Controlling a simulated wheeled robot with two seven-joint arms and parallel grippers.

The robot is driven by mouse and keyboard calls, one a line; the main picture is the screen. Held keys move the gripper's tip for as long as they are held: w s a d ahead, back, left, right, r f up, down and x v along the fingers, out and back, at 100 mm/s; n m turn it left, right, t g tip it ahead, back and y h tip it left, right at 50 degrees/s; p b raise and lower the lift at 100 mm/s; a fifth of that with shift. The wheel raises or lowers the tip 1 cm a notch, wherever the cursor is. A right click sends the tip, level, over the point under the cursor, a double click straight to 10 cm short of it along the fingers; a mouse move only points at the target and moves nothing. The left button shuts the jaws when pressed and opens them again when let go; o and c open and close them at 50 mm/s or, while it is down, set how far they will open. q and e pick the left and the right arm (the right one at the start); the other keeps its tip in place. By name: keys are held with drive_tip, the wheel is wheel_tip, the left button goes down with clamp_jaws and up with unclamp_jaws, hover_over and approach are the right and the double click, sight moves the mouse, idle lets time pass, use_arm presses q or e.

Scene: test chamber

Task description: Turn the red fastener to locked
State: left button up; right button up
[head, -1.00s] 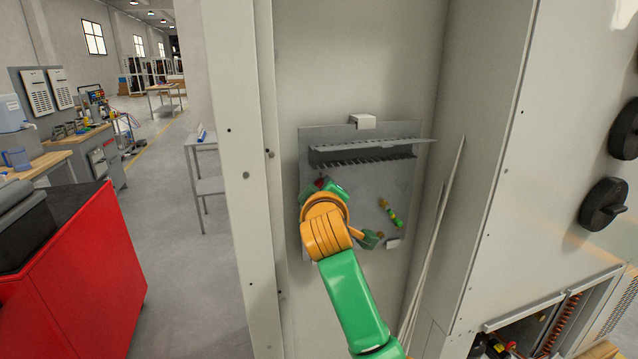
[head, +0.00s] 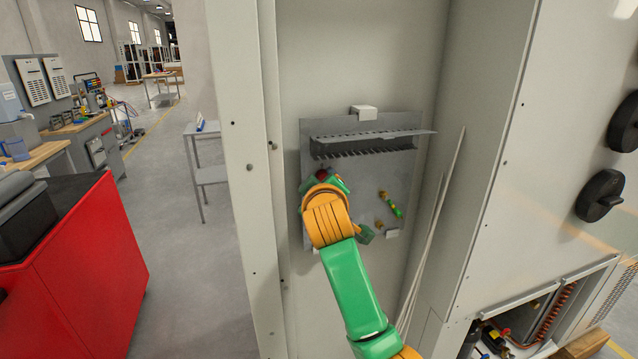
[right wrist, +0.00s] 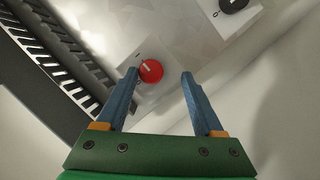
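The red fastener (right wrist: 152,72) is a round red knob with a pale line across it, on a light square plate with small marks beside it. In the head view it shows as a small red patch (head: 322,173) just above my right gripper (head: 326,184), on the grey panel (head: 350,196). In the right wrist view my right gripper (right wrist: 160,75) is open. Its blue fingertips stand either side of the knob, the left one very near it and the right one clearly apart. I cannot tell whether the left finger touches. My left gripper is not in view.
A black knob (right wrist: 233,4) sits on another plate beyond the right finger. A slotted grey ledge (head: 366,143) juts out above the gripper. Cabinet walls (head: 242,150) flank the recess. Thin pale rods (head: 434,230) lean at the right.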

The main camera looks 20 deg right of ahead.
drive_tip(key=shift+w+r, duration=0.1)
drive_tip(key=shift+d, duration=0.1)
drive_tip(key=a+b+v, duration=0.1)
drive_tip(key=b+v, duration=0.1)
drive_tip(key=v, duration=0.5)
drive_tip(key=shift+b, duration=0.35)
